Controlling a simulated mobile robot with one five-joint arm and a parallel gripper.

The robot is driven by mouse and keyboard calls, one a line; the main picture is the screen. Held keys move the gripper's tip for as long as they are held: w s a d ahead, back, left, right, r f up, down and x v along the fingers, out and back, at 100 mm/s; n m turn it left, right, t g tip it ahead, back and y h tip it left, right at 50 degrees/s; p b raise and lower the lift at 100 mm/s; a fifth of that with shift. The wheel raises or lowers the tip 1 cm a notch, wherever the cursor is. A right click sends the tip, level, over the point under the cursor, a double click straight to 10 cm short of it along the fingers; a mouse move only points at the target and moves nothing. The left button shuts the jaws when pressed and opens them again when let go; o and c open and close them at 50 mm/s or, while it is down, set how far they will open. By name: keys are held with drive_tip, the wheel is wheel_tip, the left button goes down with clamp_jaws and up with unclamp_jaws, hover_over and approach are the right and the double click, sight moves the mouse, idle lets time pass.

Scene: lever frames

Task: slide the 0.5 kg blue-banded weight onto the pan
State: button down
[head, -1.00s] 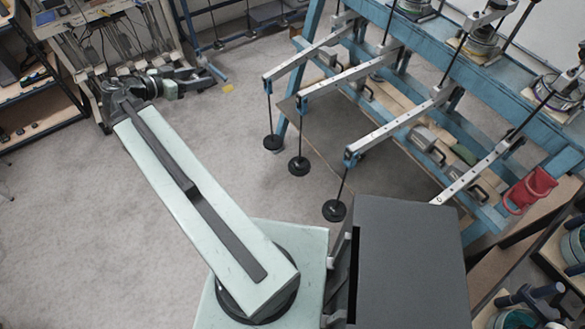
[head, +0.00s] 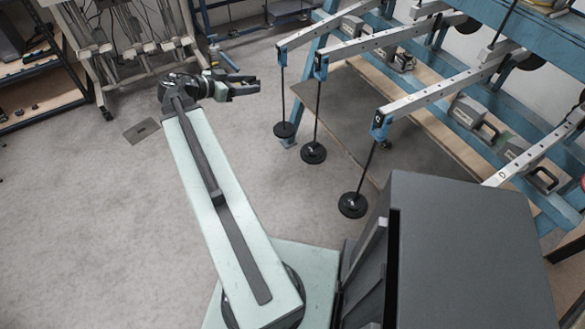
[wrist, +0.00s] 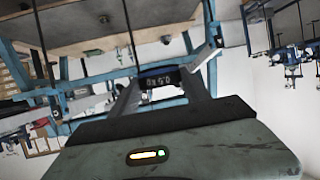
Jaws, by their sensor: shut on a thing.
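My gripper (head: 240,87) is at the far end of my outstretched arm in the head view, left of the hanging pans. In the wrist view my gripper (wrist: 163,74) is shut on a small dark weight (wrist: 160,78) with pale digits like 0.50. Three round black pans hang on thin rods from lever ends: a left pan (head: 285,130), a middle pan (head: 313,153) and a near pan (head: 353,206). All three are apart from my gripper. I cannot tell which one the task means.
Grey levers (head: 440,90) reach out from a blue frame (head: 545,55) at the right. Weights with handles stand on its lower shelf (head: 430,125). A rack (head: 125,50) stands at the back left. Clear floor (head: 90,220) lies left of my arm.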

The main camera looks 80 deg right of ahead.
drive_tip(key=m+g+y+b, duration=0.1)
drive_tip(key=m+g+b, duration=0.1)
drive_tip(key=b, duration=3.3)
approach(310, 149)
drive_tip(key=shift+s+d, duration=0.15)
drive_tip(key=shift+s, duration=0.1)
drive_tip(key=shift+s+r, duration=0.1)
drive_tip(key=shift+s+d, duration=1.45)
drive_tip(key=shift+s, duration=0.05)
drive_tip(key=shift+s+d, duration=0.3)
drive_tip(key=shift+s, duration=0.05)
drive_tip(key=shift+s+d, duration=0.65)
drive_tip(key=shift+s, duration=0.05)
drive_tip(key=shift+s+d, duration=0.6)
drive_tip(key=shift+f+b, duration=0.35)
drive_tip(key=shift+f, duration=0.15)
